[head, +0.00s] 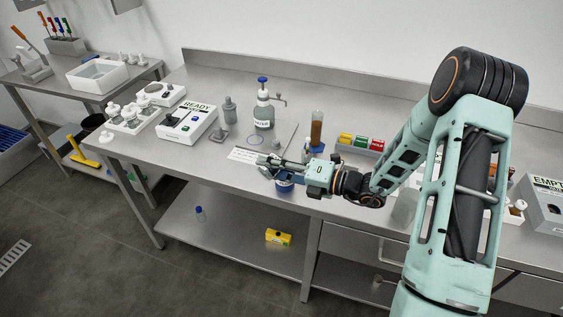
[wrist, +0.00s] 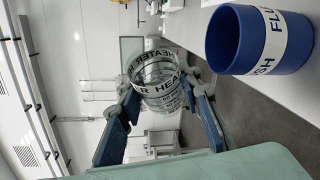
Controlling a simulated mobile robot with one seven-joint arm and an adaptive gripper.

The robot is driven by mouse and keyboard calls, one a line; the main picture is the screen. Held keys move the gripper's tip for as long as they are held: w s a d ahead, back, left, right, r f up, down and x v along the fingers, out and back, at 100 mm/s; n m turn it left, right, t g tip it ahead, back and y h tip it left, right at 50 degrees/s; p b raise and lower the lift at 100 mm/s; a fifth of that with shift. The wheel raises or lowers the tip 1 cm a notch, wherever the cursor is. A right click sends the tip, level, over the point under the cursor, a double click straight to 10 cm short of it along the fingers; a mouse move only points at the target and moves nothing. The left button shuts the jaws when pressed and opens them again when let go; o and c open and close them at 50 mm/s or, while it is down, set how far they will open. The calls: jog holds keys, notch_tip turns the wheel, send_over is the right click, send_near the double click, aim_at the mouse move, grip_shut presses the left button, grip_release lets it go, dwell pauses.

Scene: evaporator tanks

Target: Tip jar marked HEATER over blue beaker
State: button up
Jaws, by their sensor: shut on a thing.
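My gripper (head: 272,165) is shut on the clear glass jar marked HEATER, at the front edge of the bench. In the wrist view, the jar (wrist: 160,85) sits between the blue fingers of my gripper (wrist: 165,98).
A READY box (head: 187,123) stands left on the bench. A pump bottle (head: 263,112), a brown-filled cylinder (head: 317,130) and a rack of coloured blocks (head: 361,143) stand behind my gripper. An EMPTY box (head: 545,205) is at the right.

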jog(key=shift+w+d+r+m+y+p, duration=0.15)
jog(key=shift+r+m+y+p, duration=0.25)
jog(key=shift+m+p, duration=0.65)
jog(key=shift+w+d+r+m+y+p, duration=0.1)
jog(key=shift+r+m+y+p, duration=0.3)
jog(key=shift+m+p, duration=0.6)
dwell(5.9)
